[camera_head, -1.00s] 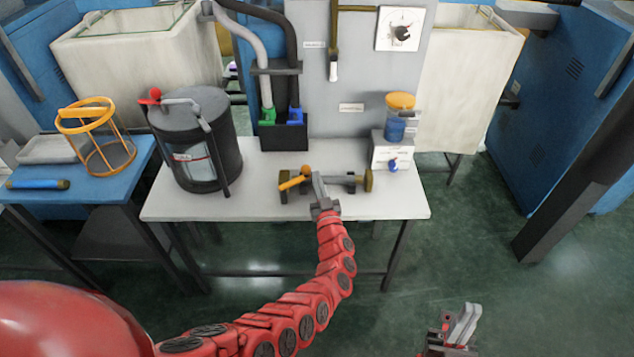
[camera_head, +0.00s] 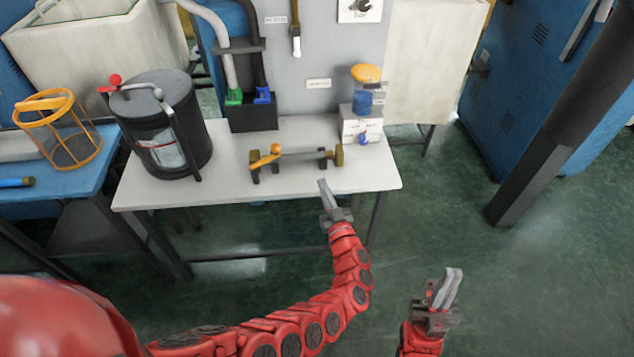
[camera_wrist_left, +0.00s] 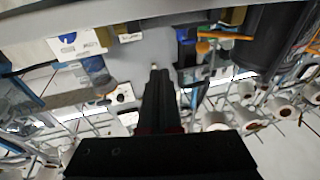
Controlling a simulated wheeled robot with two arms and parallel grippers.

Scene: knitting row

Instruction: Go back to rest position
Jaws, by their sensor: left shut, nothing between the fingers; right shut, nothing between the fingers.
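My left gripper (camera_head: 326,196) is at the end of the red arm, in front of the white table's front edge in the head view. Its fingers are shut, with nothing between them. In the left wrist view its dark fingers (camera_wrist_left: 157,88) point up the picture and are together. My right gripper (camera_head: 452,284) is at the lower right of the head view, over the green floor. Its fingers are shut and empty.
The white table (camera_head: 235,184) bears a black canister (camera_head: 165,125), a rod with an orange knob on a stand (camera_head: 300,157), and a blue jar (camera_head: 364,99) on a white box. A blue side table (camera_head: 85,178) holds an orange-rimmed basket (camera_head: 58,130). Open floor (camera_head: 540,275) lies to the right.

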